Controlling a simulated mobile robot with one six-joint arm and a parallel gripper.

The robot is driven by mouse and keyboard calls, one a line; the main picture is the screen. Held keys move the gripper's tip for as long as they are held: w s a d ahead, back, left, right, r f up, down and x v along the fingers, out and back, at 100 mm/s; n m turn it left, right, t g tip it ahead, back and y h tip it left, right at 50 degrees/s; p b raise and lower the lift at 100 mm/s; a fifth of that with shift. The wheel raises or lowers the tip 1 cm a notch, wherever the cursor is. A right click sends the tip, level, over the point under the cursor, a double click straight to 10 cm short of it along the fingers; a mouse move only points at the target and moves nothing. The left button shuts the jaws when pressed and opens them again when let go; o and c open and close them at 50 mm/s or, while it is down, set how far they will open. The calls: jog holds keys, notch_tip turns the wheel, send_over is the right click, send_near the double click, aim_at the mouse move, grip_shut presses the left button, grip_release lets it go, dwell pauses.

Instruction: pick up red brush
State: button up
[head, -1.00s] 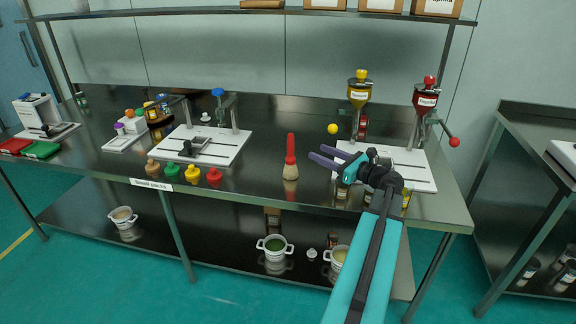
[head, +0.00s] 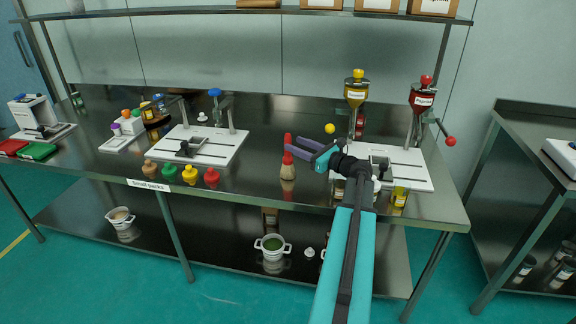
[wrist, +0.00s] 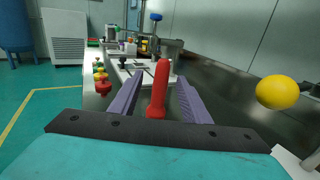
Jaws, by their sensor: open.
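The red brush (head: 288,158) stands upright on the steel table, red handle up and pale bristles (head: 288,173) down. In the wrist view its red handle (wrist: 159,90) rises between the two purple fingers; its lower part is hidden behind my gripper's body. My gripper (head: 287,147) is open, with its fingers level and pointing left. In the head view the fingers cross in front of the handle and hide part of it. The fingers look apart from the handle on both sides in the wrist view.
A yellow ball-like knob (head: 330,128) is at the right, also large in the wrist view (wrist: 277,92). Yellow (head: 355,93) and red (head: 422,97) hoppers stand on a white board behind my arm. Small coloured stoppers (head: 190,174) line the front edge at left.

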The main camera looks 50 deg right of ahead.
aim_at(288, 140)
jog(key=shift+w+d+r+p, duration=0.15)
jog(key=shift+w+p, duration=0.2)
jog(key=shift+w, duration=2.25)
grip_shut()
